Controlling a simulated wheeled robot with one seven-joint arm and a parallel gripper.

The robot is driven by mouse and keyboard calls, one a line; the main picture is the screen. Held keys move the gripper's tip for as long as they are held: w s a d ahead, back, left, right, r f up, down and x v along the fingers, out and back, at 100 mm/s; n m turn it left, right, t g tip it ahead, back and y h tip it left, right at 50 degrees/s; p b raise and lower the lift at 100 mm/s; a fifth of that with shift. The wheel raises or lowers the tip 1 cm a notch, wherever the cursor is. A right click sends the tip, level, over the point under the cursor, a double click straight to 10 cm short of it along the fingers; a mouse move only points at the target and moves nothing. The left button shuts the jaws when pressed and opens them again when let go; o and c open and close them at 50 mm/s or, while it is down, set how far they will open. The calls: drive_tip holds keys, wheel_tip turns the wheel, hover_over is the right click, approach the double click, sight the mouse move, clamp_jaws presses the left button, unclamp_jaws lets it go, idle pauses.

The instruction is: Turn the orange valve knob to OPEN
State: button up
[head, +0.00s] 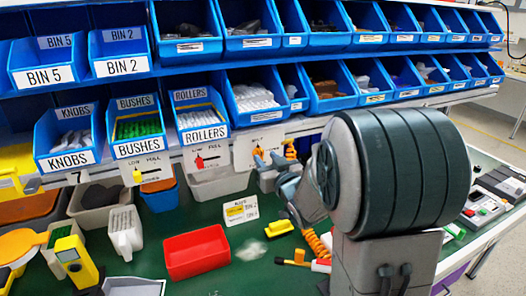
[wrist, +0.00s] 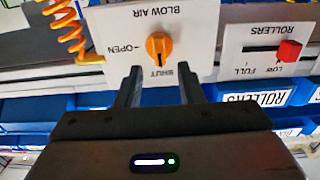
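The orange valve knob (wrist: 159,47) sits on a white panel (wrist: 110,42) marked BLOW AIR, upside down in the wrist view. The knob's dark pointer mark points down in the picture, towards the word SHUT; OPEN is printed to its left. My gripper (wrist: 162,76) is open, its two dark fingers spread with the tips just below the knob in the picture, one to each side. I cannot tell whether they touch the panel. In the head view my gripper (head: 267,165) is in front of the white panel (head: 243,150), partly hiding it.
A ROLLERS panel with a red slider (wrist: 289,50) is beside the knob panel. An orange coiled hose (wrist: 66,28) hangs on its other side. Blue bins (head: 203,118) line the shelf above. A red tray (head: 197,252) and loose tools lie on the green bench.

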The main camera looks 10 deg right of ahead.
sight(261, 153)
drive_tip(key=shift+w+a, duration=0.2)
drive_tip(key=shift+w, duration=0.7)
drive_tip(key=shift+w+a, duration=0.15)
drive_tip(key=shift+w, duration=0.7)
